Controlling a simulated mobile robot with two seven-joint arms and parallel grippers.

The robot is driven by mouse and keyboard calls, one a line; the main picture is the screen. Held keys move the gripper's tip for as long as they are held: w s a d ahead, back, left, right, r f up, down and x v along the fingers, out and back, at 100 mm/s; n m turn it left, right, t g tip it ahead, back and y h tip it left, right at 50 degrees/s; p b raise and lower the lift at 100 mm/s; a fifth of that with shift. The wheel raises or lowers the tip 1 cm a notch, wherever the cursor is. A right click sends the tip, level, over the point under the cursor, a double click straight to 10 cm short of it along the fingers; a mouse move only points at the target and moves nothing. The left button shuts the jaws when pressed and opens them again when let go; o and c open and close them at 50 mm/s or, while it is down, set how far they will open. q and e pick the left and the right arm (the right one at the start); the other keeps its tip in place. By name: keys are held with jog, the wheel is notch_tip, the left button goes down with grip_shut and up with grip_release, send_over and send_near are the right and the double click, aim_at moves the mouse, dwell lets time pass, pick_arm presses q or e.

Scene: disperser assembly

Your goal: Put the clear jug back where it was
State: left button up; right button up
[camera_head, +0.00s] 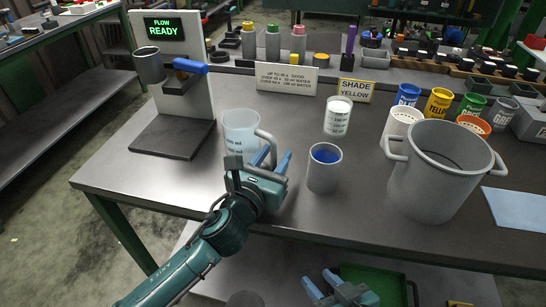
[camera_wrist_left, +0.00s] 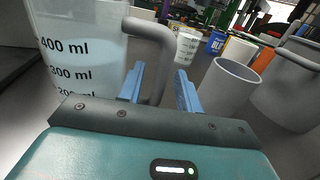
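The clear jug (camera_head: 240,133) stands upright on the bench, right of the dispenser stand's base. It has a grey handle on its right side and dark ml marks. It also shows large in the left wrist view (camera_wrist_left: 75,45), with pale liquid visible through its wall. My left gripper (camera_head: 271,160) is at the handle. In the left wrist view its two blue fingers (camera_wrist_left: 160,88) are apart, with the handle (camera_wrist_left: 155,55) between them and a gap beside it. My right gripper (camera_head: 322,284) is low at the bottom of the head view, below the bench front edge, fingers apart and empty.
A grey cup with blue contents (camera_head: 323,167) stands close right of my left gripper. A white marked beaker (camera_head: 338,116), a large grey pot (camera_head: 436,180) and coloured cups stand further right. The front left bench top is clear.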

pick_arm(q)
jog(key=shift+r, duration=0.1)
jog(key=v, duration=1.2)
jog(key=shift+a, duration=0.1)
